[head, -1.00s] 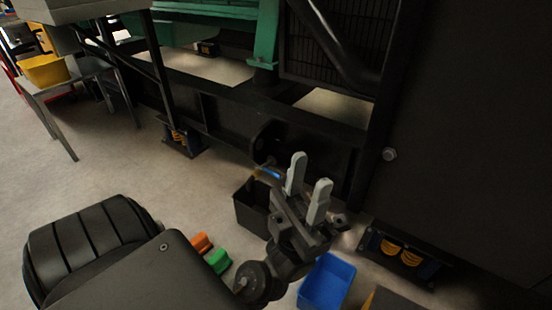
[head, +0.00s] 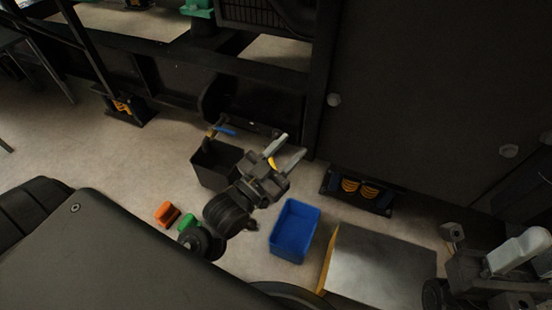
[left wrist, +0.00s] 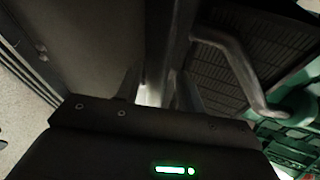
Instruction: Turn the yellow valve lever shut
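A small yellow piece (head: 271,161), which looks like part of the yellow lever, shows just behind the fingers of my left gripper (head: 290,148). Most of it is hidden by the gripper, so its angle cannot be told. The left gripper's two pale fingers are apart with a gap between them, and I see nothing held. A valve with a blue lever (head: 226,131) sits to the left of it, above a black bin. In the left wrist view the lever cannot be made out. My right gripper (head: 515,275) is at the lower right, away from the valves; its opening is unclear.
The black bin (head: 208,175) stands on the floor below the blue lever. A blue bin (head: 294,232), an orange block (head: 167,213) and a green block (head: 188,222) are nearby. A grey-topped platform (head: 380,265) lies in front. The dark genset frame (head: 262,72) and panel (head: 425,100) bound the back.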

